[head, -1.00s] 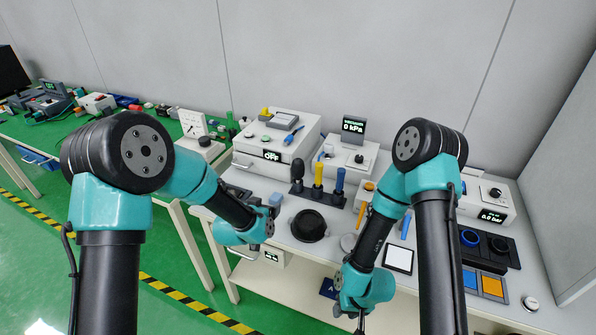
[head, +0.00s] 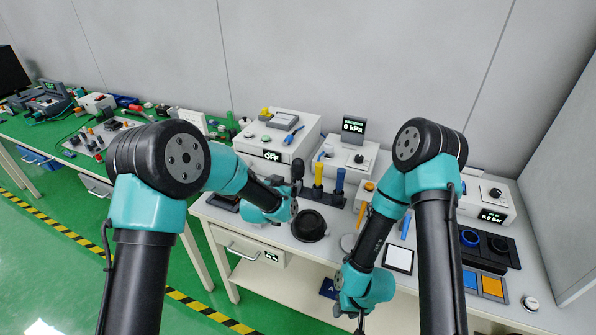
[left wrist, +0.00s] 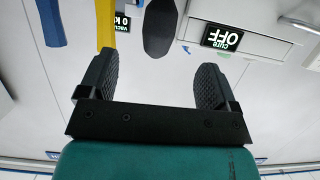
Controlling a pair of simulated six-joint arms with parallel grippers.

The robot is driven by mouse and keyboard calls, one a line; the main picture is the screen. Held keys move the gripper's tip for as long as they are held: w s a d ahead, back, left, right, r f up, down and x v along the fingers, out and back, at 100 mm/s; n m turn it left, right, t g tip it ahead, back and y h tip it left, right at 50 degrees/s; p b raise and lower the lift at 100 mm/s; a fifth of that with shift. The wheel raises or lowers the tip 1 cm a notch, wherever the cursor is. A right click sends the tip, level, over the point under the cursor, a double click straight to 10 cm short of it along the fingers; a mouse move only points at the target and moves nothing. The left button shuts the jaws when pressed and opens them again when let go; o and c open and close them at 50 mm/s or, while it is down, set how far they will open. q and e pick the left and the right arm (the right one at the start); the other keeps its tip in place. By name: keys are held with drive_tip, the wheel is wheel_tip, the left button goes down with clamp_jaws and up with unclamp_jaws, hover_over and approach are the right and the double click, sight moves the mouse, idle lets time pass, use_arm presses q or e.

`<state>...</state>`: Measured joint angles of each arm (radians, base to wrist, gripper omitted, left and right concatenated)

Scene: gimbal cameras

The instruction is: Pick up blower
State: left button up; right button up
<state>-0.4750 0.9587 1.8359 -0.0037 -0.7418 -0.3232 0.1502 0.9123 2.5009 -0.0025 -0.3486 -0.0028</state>
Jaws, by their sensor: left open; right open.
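The blower, which I take to be the dark bulb-shaped tool (head: 297,168), stands upright at the left end of a black rack (head: 326,196). It shows inverted in the left wrist view (left wrist: 160,25), ahead of my fingers and roughly between their lines. My left gripper (left wrist: 154,75) is open and empty, apart from the blower. In the head view it is close to the rack's left end, mostly hidden by its own wrist. My right gripper (head: 359,322) is low at the table's front edge, only partly visible; it is open.
A yellow-handled tool (head: 318,175) and a blue-handled tool (head: 339,180) stand beside the blower in the rack. A black round dish (head: 309,226) lies in front. The curing box (head: 266,155) reading OFF stands behind. A white-faced pad (head: 399,259) lies to the right.

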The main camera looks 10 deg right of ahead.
sight(295, 174)
use_arm(q)
drive_tip(key=x, duration=0.6)
drive_tip(key=shift+w+d+f, duration=0.1)
drive_tip(key=shift+w+d, duration=0.05)
drive_tip(key=shift+w, duration=0.2)
drive_tip(key=shift+x, duration=2.55)
drive_tip(key=c, duration=1.1)
